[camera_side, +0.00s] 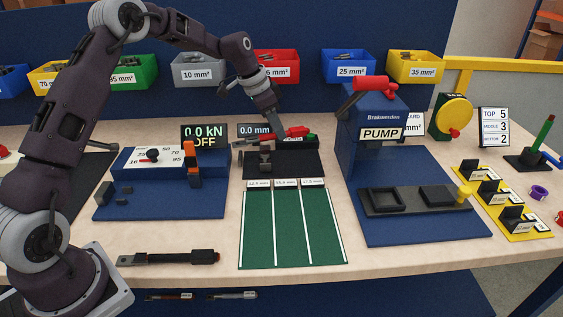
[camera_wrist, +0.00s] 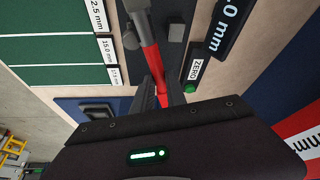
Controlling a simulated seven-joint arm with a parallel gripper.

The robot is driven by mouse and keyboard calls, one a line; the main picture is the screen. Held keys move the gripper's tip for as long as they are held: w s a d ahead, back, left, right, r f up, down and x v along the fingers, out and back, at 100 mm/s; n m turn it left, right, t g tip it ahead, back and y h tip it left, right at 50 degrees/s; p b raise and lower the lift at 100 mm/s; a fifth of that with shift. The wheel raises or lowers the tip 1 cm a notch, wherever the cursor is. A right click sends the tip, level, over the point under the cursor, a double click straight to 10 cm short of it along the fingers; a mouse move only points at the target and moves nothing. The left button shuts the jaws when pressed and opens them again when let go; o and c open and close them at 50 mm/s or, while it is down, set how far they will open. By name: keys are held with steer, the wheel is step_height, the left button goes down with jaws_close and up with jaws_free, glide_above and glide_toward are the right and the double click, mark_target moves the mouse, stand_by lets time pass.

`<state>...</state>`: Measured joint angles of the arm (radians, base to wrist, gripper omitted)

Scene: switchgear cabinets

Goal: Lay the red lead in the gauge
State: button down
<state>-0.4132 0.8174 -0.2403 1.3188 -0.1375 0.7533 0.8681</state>
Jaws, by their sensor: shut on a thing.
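The red lead (camera_side: 297,132) is held in my gripper (camera_side: 285,131) at the back of the bench, over the gauge's dark base (camera_side: 290,166). In the wrist view the red lead (camera_wrist: 150,58) runs up from my gripper (camera_wrist: 160,96), its grey metal end at the top edge. There it appears between two grey blocks (camera_wrist: 176,28) of the gauge; whether it rests or hovers is unclear. The gauge display (camera_side: 254,130) reads 0.0 mm. My fingers are shut on the lead and partly hidden by the gripper body in the wrist view.
A green mat (camera_side: 290,228) with three labelled lanes lies empty in front. A dark lead (camera_side: 170,257) lies at the front left. Coloured bins (camera_side: 276,66) line the back.

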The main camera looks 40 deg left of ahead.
mark_target(292, 130)
steer(key=w+m, duration=0.1)
steer(key=w+d+r+m, duration=0.1)
steer(key=shift+w+d+r+m+g+h, duration=0.15)
steer(key=shift+r+m+g+h, duration=0.15)
steer(key=shift+h, duration=0.1)
steer(key=shift+w+d+f, duration=0.1)
steer(key=shift+d, duration=0.05)
steer(key=shift+m, duration=0.3)
step_height(292, 130, down, 9)
steer(key=shift+f, duration=0.2)
steer(key=c, duration=1.3)
jaws_free()
steer(key=shift+c, duration=0.2)
steer(key=v, duration=1.2)
steer(key=shift+r, duration=0.1)
